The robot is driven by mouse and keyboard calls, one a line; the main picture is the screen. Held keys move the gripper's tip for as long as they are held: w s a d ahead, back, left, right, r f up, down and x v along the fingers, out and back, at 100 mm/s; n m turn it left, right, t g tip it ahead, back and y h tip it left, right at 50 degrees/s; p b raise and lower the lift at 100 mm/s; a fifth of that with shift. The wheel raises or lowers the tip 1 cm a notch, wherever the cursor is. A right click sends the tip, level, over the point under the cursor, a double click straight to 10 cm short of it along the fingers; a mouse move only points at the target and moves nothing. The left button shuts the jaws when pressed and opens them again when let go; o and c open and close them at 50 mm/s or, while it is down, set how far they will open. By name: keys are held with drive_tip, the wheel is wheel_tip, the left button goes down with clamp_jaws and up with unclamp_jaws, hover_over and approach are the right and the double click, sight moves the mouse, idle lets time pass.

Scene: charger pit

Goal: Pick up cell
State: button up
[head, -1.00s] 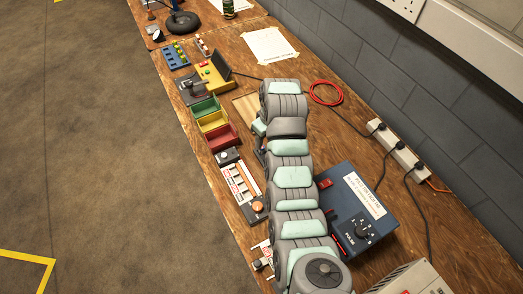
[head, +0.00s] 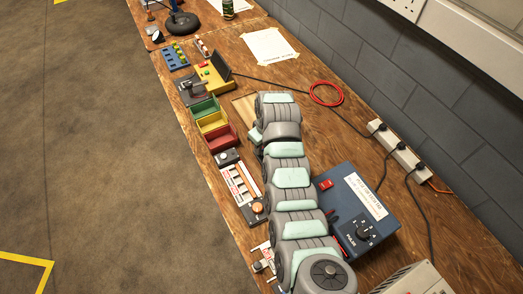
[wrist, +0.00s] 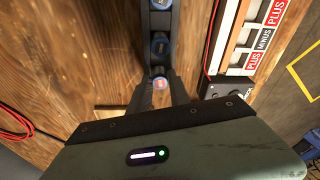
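A cell with a reddish end (wrist: 160,84) is nearest to my gripper (wrist: 160,76). My gripper's two dark fingers reach up on either side of this cell and look apart; I cannot tell whether they touch it. In the head view my arm hides the gripper and this row of cells.
A tray with PLUS and MINUS labels (head: 240,183) lies left of my arm. Green, yellow and red bins (head: 213,122) stand beyond it. A blue tester box (head: 335,228) with a dial is at the right. A red cable coil (head: 326,94) lies near the wall.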

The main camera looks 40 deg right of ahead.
clamp_jaws()
idle(0.3)
